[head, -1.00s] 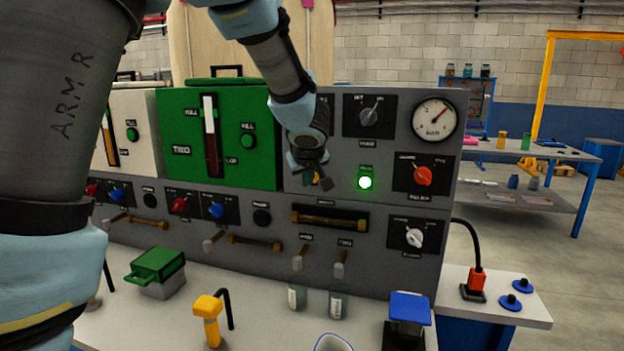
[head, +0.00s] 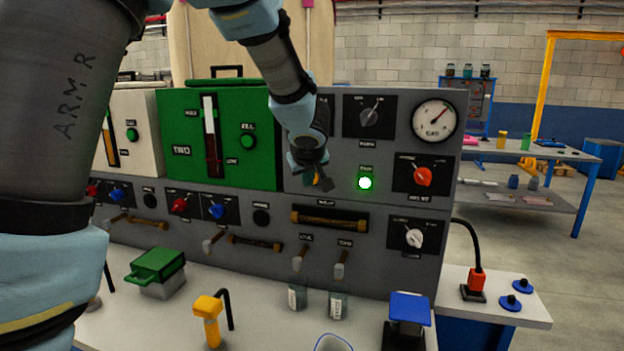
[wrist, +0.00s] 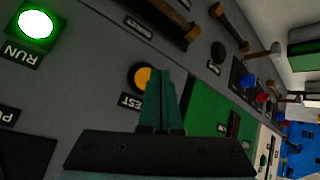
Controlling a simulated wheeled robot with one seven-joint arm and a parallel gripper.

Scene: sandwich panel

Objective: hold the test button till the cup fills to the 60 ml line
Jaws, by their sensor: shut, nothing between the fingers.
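The round yellow-orange test button (wrist: 142,78) sits on the grey panel in the wrist view, beside a partly covered label ending in "EST". In the head view only a sliver of it (head: 317,181) shows behind my gripper (head: 326,184). In the wrist view my gripper (wrist: 165,75) is shut and empty, its fingertips overlapping the button's right edge; I cannot tell whether they touch it. Two small clear cups (head: 297,298) and (head: 338,304) stand below the panel's taps. A blue-rimmed vessel (head: 333,344) is cut off at the bottom edge. I cannot read any level or 60 ml line.
A lit green run lamp (head: 365,183) is right of my gripper, with a red knob (head: 423,176) and a gauge (head: 435,119) further right. A green box (head: 215,135) is on the left. A yellow-handled item (head: 208,318) and a blue-topped block (head: 409,308) stand on the bench.

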